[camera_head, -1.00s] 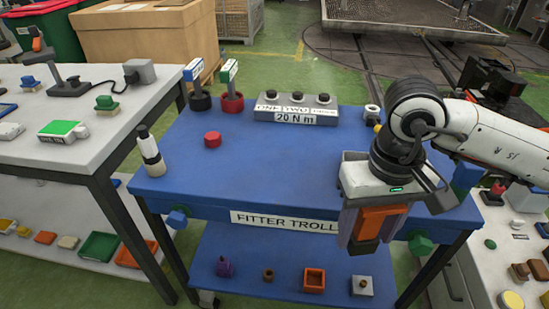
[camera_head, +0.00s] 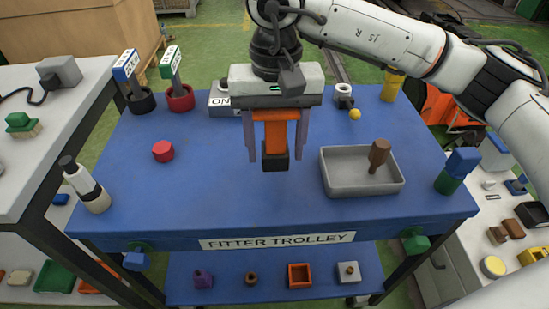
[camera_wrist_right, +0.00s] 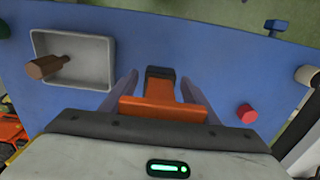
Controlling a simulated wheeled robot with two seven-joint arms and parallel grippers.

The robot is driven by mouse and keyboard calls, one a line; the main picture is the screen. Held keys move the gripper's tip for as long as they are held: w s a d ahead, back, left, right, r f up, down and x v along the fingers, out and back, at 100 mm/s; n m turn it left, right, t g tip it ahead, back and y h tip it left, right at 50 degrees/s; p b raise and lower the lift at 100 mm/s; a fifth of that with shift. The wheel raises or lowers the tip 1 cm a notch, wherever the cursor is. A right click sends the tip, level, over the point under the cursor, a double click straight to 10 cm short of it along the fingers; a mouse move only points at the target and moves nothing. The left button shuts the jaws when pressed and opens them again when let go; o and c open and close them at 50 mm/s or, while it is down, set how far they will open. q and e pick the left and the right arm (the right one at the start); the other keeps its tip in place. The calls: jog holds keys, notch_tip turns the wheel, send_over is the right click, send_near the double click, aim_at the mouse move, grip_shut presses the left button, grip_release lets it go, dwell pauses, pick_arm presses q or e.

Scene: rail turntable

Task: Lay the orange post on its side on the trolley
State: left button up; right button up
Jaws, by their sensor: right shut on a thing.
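The orange post (camera_head: 276,132) with a dark block at its lower end is between the purple-grey fingers of my right gripper (camera_head: 276,152), which is shut on it. In the head view the post hangs with its dark end down, over the middle of the blue trolley top (camera_head: 220,215). I cannot tell whether the dark end touches the top. In the right wrist view the post (camera_wrist_right: 162,90) lies between the two fingers, dark end pointing away. My left gripper is not in view.
A grey tray (camera_head: 335,187) holding a brown peg (camera_head: 378,155) is right of the post. A red knob (camera_head: 163,151) and a white-and-black bottle (camera_head: 88,190) are left. A blue-and-green block (camera_head: 455,172) stands at the right edge. The front middle of the top is clear.

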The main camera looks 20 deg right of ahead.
aim_at(275, 152)
notch_tip(275, 152, down, 4)
jog(key=shift+f, duration=0.1)
jog(key=shift+w, duration=0.1)
jog(key=shift+f, duration=0.15)
jog(key=o, duration=1.1)
jog(key=shift+o, duration=0.2)
